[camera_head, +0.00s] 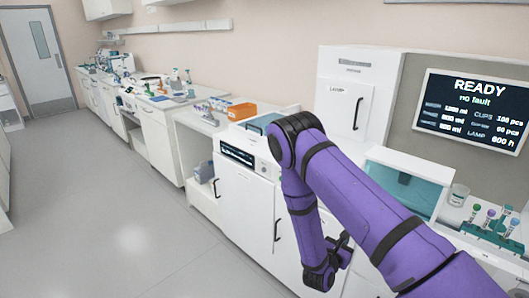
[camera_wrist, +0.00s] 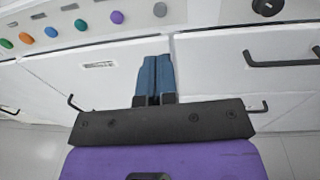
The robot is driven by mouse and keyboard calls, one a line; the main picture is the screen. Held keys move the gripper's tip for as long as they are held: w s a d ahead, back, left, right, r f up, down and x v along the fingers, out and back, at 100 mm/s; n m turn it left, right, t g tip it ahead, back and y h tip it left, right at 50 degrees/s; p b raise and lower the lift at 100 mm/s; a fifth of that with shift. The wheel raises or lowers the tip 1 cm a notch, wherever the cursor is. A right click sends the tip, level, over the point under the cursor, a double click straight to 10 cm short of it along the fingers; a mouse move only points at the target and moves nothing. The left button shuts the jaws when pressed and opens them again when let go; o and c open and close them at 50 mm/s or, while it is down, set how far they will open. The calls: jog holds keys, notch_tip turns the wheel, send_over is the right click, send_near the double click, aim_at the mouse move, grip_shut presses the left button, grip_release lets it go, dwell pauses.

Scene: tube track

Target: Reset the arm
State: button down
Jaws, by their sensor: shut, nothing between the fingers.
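My purple arm (camera_head: 345,185) reaches from the lower right of the head view, bends at a black elbow joint and folds downward in front of the white cabinets. The gripper end of the arm hangs low at the bottom centre of that view, its fingers hard to make out. In the wrist view my gripper (camera_wrist: 154,82) shows two blue fingers side by side, pressed together and empty. Behind them is a white cabinet front (camera_wrist: 225,65) with dark handles.
A row of coloured knobs (camera_wrist: 52,32) lies above the cabinet fronts. A teal-fronted box (camera_head: 405,185), a beaker (camera_head: 458,195) and several capped tubes (camera_head: 489,215) stand on the right counter. A screen (camera_head: 473,112) reads READY. An orange bin (camera_head: 241,111) sits further left. The grey floor (camera_head: 110,220) is clear.

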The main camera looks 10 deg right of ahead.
jog(key=s+d+r+m+g, duration=0.25)
jog(key=r+m+g, duration=0.2)
jog(key=r, duration=0.45)
jog(key=s+d+r+m+g, duration=0.1)
jog(key=s+r+m+g, duration=0.25)
jog(key=r+m, duration=0.4)
jog(key=s+d+r+m+g, duration=0.2)
jog(key=r+m+g, duration=0.25)
jog(key=r, duration=0.65)
jog(key=s+a+r+m+t+y, duration=0.3)
jog(key=s+a+r+m+y, duration=0.2)
jog(key=s+r, duration=0.4)
jog(key=s+a+r+m+t+y, duration=0.3)
jog(key=s+a+r+m+y, duration=0.2)
jog(key=s+r+y, duration=0.3)
jog(key=s+a+r, duration=0.1)
jog(key=s+r, duration=0.1)
jog(key=s, duration=0.2)
